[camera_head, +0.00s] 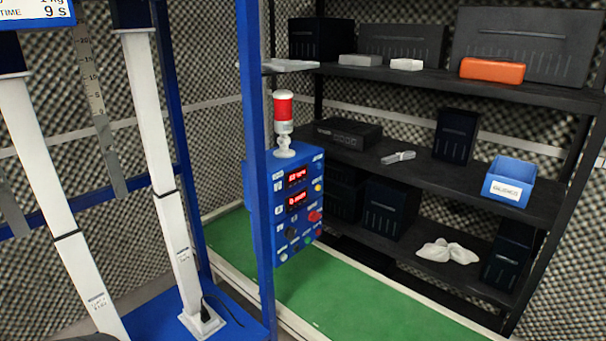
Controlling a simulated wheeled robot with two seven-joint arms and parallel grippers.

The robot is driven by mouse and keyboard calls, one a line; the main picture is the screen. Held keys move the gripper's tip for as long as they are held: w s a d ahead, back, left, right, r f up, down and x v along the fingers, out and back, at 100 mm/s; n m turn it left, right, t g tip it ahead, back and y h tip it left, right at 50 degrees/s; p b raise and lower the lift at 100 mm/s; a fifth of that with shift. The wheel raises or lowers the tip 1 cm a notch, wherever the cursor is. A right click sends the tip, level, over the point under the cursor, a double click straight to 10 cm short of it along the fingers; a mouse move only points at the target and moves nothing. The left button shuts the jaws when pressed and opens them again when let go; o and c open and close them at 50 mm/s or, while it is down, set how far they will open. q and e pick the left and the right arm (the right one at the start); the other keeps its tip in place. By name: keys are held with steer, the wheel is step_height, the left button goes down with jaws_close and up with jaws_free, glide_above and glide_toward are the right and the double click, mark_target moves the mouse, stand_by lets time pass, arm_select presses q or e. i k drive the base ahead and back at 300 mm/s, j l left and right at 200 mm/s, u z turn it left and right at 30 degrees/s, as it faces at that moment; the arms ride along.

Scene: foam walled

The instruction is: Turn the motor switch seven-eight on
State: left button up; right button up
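A blue control box (262,235) stands left of centre behind a blue upright post, with a red-topped signal lamp (284,112) on it. Its front has two lit red displays (297,177), a red knob or button (314,216), a dark round knob (291,232) and several small coloured buttons. Small switch-like parts run down its left side (279,212). The labels are too small to read, so I cannot tell which one is the motor switch or how it is set. Neither of my grippers is in view.
A blue frame post (256,150) stands in front of the box's left side. White posts (165,190) rise at the left from a blue base (165,327). A black shelf rack (400,155) with a blue bin (509,183) fills the right. Green floor (340,295) lies before it.

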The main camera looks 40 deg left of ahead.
mark_target(314, 216)
steer(key=u, duration=1.3)
